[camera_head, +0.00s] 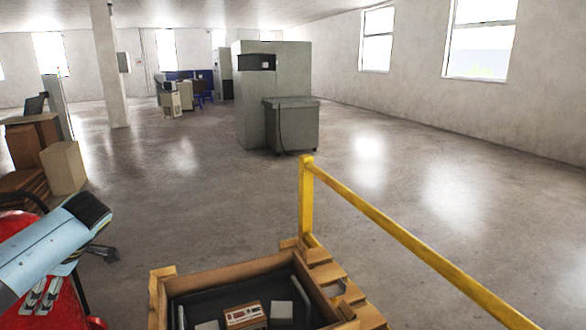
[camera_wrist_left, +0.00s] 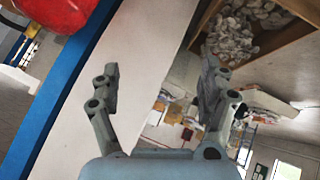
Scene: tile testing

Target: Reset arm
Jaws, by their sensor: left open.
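My left arm comes in from the left in the head view, and part of my left gripper (camera_head: 104,252) shows at its end. In the left wrist view my left gripper (camera_wrist_left: 158,88) has its two fingers wide apart with nothing between them. Behind the fingers in that view is a pale flat surface (camera_wrist_left: 125,45) with a blue edge (camera_wrist_left: 68,85). My right gripper is in neither view.
A wooden crate (camera_head: 161,298) holding grey and light-coloured items stands at the bottom of the head view. A yellow railing (camera_head: 400,236) runs beside it to the right. Cardboard boxes (camera_head: 63,168) stand at the left. A grey cabinet (camera_head: 292,126) stands farther back on open floor.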

